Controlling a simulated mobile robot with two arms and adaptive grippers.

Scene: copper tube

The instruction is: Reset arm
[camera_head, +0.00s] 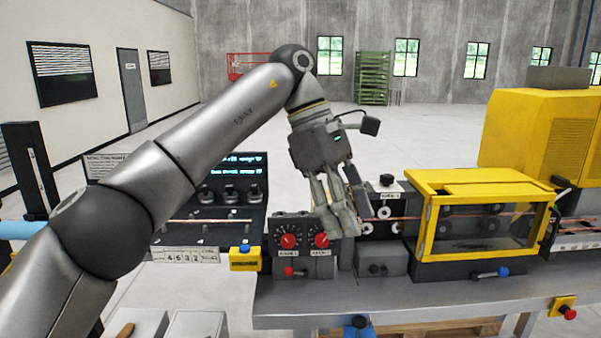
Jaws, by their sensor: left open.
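My left arm comes in from the left, bends high near the middle and hangs down to my left gripper (348,222). The gripper points downward with its fingers apart and nothing seen between them. In the picture it overlaps the machine bench, just right of two red dials (289,241) on a dark control box. I cannot tell whether the fingers touch anything. A thin copper tube (400,218) runs across the machine line behind the gripper. My right gripper is not in view.
A yellow-framed guard box (482,177) stands on the grey bench (420,303) to the right, with a large yellow machine (535,125) behind it. A dark panel with lit displays (236,170) stands behind my arm. Open floor lies beyond.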

